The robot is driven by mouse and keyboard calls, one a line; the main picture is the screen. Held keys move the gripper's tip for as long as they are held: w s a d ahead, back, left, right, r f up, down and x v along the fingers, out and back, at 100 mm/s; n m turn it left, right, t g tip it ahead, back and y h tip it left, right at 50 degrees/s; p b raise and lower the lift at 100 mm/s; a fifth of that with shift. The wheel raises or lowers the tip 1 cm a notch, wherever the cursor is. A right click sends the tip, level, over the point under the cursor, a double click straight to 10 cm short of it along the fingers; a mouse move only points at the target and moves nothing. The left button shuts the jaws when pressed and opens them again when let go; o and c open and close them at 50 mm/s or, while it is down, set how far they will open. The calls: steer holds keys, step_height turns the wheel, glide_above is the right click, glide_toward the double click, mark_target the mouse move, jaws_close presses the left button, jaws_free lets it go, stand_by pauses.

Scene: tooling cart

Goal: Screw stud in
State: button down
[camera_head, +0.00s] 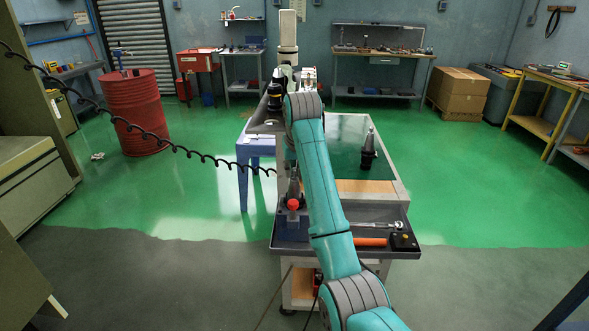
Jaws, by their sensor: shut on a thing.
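My arm reaches over the cart (400,190) toward its far left part. My gripper (273,98) is the dark shape beside the far end of the arm, small and partly covered by it. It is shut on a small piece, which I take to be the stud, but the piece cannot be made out. A tapered tool holder (368,148) stands upright on the right of the cart top. Another tapered holder (294,188) stands at the cart's near left, by a red knob (293,204), partly hidden by my arm.
A ratchet (380,225) and an orange-handled hammer (370,242) lie in the cart's front tray. A blue table (255,146) stands left of the cart, and a black coiled hose (160,137) hangs across the left. A red drum (135,112) is farther left. Green floor is clear on the right.

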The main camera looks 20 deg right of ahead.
steer(key=m+h, duration=0.1)
steer(key=m, duration=0.2)
steer(key=shift+a, duration=0.1)
steer(key=shift+m+g+h, duration=0.4)
steer(key=shift+m+h, duration=0.2)
steer(key=shift+m, duration=0.9)
steer(key=shift+m, duration=0.3)
steer(key=m+g, duration=0.1)
steer(key=m, duration=0.1)
steer(key=m+h, duration=0.1)
steer(key=m, duration=0.2)
steer(key=shift+g, duration=0.4)
steer(key=c, duration=0.9)
jaws_free()
steer(key=shift+c, duration=0.2)
